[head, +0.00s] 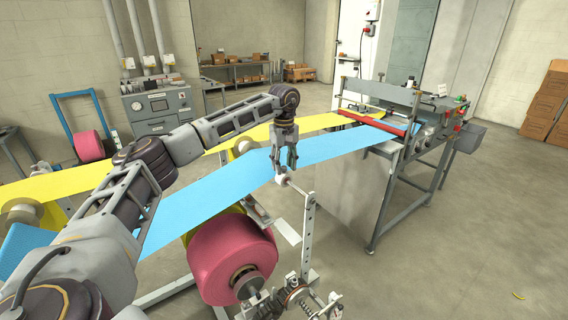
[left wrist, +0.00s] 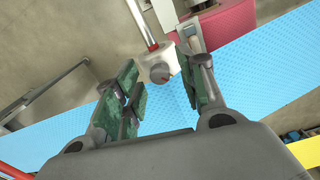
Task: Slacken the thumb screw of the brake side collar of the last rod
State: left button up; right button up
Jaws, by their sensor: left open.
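My left gripper (head: 287,162) points down above the near end of the rod. The screw sits on a pale collar (left wrist: 151,57), which shows small and white in the head view (head: 282,182). The thin rod (head: 296,189) runs from the collar to an upright perforated bar (head: 308,235). The fingers look apart from the screw; exact depth is hard to tell. My right gripper is out of view.
Blue film (head: 220,185) passes just behind and beneath the gripper toward the machine (head: 405,115) at the back. A pink roll (head: 235,262) hangs below, with brake parts (head: 298,297) beside it. Yellow film (head: 90,182) lies farther left. The floor at right is mostly clear.

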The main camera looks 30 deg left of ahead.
pick_arm(q)
grip_shut()
dwell(0.3)
